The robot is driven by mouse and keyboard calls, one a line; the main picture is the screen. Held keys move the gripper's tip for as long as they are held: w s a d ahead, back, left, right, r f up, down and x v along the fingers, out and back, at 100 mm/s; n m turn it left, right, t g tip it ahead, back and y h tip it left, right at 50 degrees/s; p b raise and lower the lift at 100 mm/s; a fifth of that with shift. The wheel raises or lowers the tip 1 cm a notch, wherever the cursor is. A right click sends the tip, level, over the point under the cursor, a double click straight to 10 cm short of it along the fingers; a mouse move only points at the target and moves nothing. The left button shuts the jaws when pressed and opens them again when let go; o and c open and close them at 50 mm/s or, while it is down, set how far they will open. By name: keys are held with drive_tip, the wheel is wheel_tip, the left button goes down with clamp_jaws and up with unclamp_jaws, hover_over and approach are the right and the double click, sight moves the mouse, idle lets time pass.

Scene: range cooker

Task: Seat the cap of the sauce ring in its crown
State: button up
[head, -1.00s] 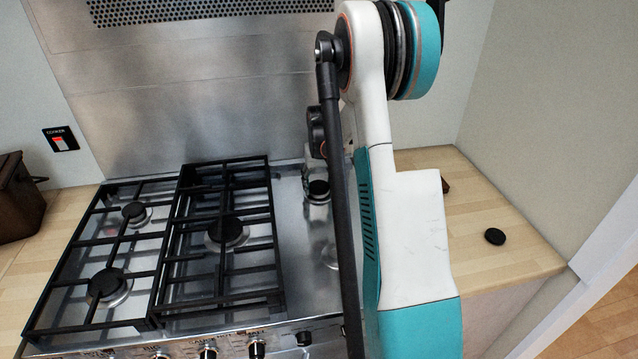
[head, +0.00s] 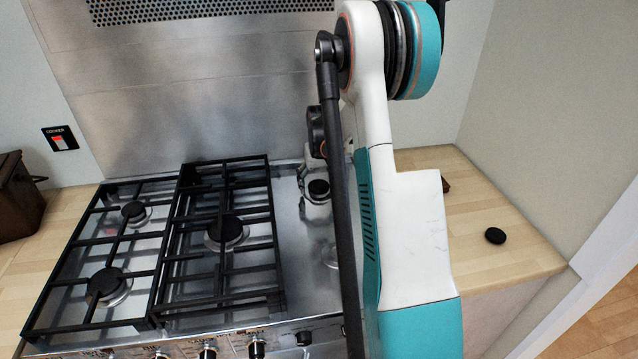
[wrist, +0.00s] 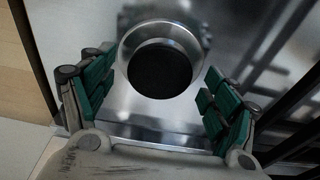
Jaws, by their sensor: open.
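A black round cap (wrist: 160,72) lies within the outline of a shiny metal ring (wrist: 187,38), the crown, in the wrist view. It sits toward the lower side of that ring in the picture; I cannot tell whether it is level or fully down. My gripper (wrist: 158,98) is open, its green-padded fingers left and right of the cap and apart from it. In the head view a black cap (head: 318,187) shows at the back right of the hob, beside my gripper, most of which my arm hides. Another black disc (head: 495,236) lies on the right worktop.
Black pan grates (head: 215,255) with several capped burners cover the hob's left and middle. A pale metal round (head: 330,256) at front right is partly behind my arm. A steel back panel (head: 200,100) stands behind. A brown box (head: 18,195) is at far left.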

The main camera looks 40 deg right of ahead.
drive_tip(key=shift+r, duration=0.1)
wheel_tip(320, 180, up, 12)
drive_tip(key=s+a, duration=0.1)
drive_tip(key=shift+s, duration=0.25)
